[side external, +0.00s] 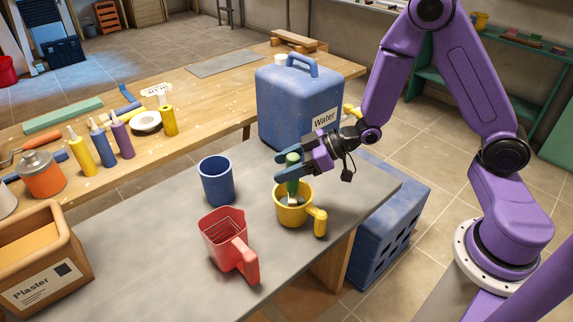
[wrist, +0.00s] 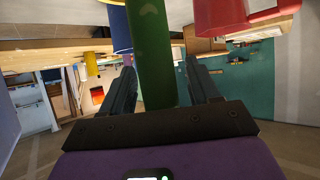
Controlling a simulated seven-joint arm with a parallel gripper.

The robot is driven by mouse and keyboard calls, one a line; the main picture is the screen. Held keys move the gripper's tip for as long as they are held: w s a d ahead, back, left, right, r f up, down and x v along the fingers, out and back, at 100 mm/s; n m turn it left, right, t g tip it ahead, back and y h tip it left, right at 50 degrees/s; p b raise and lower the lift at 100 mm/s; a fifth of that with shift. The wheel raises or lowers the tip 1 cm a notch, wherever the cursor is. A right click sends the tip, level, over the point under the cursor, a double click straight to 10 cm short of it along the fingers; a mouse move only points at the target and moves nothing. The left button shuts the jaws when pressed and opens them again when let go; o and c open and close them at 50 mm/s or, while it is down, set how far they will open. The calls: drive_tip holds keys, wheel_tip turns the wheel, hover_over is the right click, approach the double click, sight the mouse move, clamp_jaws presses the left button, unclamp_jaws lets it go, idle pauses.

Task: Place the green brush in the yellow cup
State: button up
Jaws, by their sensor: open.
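The green brush (side external: 292,187) stands roughly upright in the yellow cup (side external: 293,213), its lower end inside the cup and its handle rising above the rim. My gripper (side external: 282,168) is open just above the cup, with its fingers on either side of the handle. In the wrist view the green handle (wrist: 150,50) passes between the two spread fingers, with a gap beside it at least on the right. The part of the brush inside the cup is mostly hidden by the cup wall.
A blue cup (side external: 216,181) and a red jug (side external: 229,243) stand left of the yellow cup on the grey table (side external: 150,250). A large blue water container (side external: 299,105) stands behind my gripper. A plaster box (side external: 45,258) is at the left.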

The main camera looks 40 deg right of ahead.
drive_tip(key=v, duration=0.7)
drive_tip(key=shift+s+d+r, duration=0.2)
drive_tip(key=shift+r, duration=0.05)
drive_tip(key=shift+a, duration=0.1)
drive_tip(key=s+d+r+n+g+h, duration=0.1)
drive_tip(key=s+g+h, duration=0.3)
drive_tip(key=s, duration=0.7)
drive_tip(key=s+d+r+n+g+h, duration=0.1)
drive_tip(key=s+r+g+h, duration=0.2)
drive_tip(key=s, duration=0.9)
drive_tip(key=shift+s+d+r+n+g+h, duration=0.2)
drive_tip(key=shift+d+r+n+g+h, duration=0.15)
drive_tip(key=shift+r+h, duration=0.4)
